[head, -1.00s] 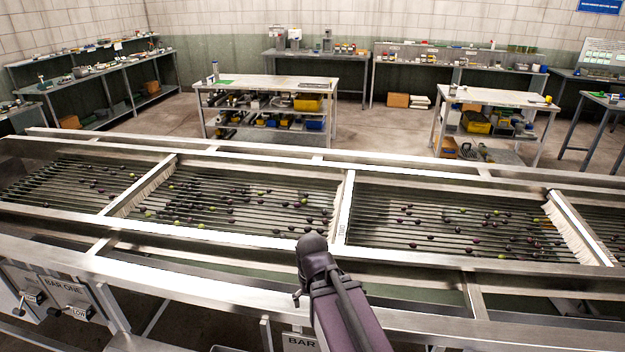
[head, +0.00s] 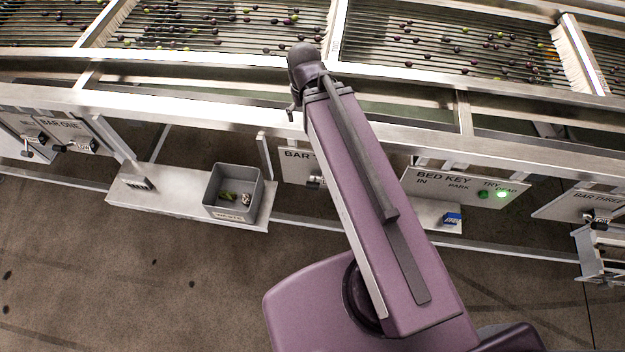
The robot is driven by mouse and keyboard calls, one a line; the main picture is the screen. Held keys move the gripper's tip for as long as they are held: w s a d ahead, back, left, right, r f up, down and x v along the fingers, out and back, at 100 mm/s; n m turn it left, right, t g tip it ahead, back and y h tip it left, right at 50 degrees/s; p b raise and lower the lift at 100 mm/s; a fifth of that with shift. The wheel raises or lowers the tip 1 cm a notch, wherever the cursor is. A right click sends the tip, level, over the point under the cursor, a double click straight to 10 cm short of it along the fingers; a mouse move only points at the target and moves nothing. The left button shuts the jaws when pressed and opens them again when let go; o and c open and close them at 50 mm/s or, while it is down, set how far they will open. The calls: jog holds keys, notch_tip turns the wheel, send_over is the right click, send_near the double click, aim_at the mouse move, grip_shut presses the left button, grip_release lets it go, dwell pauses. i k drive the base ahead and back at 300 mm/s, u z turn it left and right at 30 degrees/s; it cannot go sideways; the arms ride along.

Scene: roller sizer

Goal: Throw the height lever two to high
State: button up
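A white panel (head: 295,168) lettered "BAR", with the rest of its label hidden behind my arm, hangs under the machine frame between the BAR ONE and BAR THREE panels. A dark lever (head: 314,183) with a metal fitting shows at its right edge, right beside my arm. The arm covers part of this panel, and I cannot tell the lever's setting. My purple arm rises from the bottom middle to a dark joint over the machine's front rail. I cannot make out my gripper's fingers in this view.
BAR ONE panel (head: 75,130) is at left and BAR THREE panel (head: 585,205) at right. The BED KEY panel (head: 480,185) has a lit green lamp; a blue block (head: 452,219) lies below it. A grey bin (head: 243,207) stands on a low shelf (head: 140,200). Front floor is clear.

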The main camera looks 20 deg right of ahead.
aim_at(314, 185)
jog(key=u, duration=0.65)
jog(key=k, duration=0.95)
jog(key=z, duration=0.35)
